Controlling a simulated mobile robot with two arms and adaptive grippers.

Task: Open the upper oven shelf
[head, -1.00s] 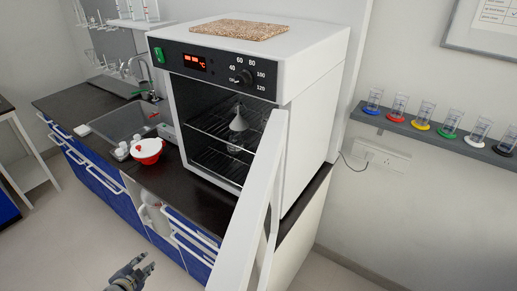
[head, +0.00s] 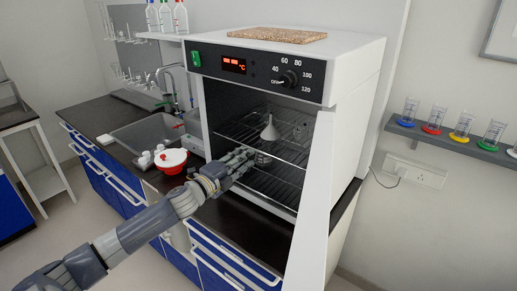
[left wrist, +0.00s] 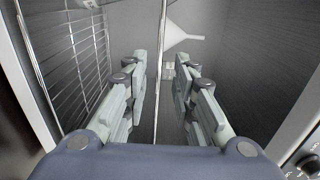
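The white oven (head: 365,110) stands with its door (head: 317,205) swung open. The upper wire shelf (head: 288,153) is inside and carries a white funnel (head: 270,130). My left gripper (head: 250,159) is at the oven opening, at the front edge of this shelf. In the left wrist view my left gripper (left wrist: 161,62) is open. The shelf (left wrist: 158,110) shows nearly edge-on as a thin line between the fingers, with no clear contact. The funnel (left wrist: 183,38) lies beyond the fingertips. My right gripper is not in view.
The lower wire shelf (head: 270,186) is below, also seen in the left wrist view (left wrist: 75,50). The open door stands to the right of my arm. A red bowl (head: 171,161) is on the dark counter at the left, near the sink (head: 145,133).

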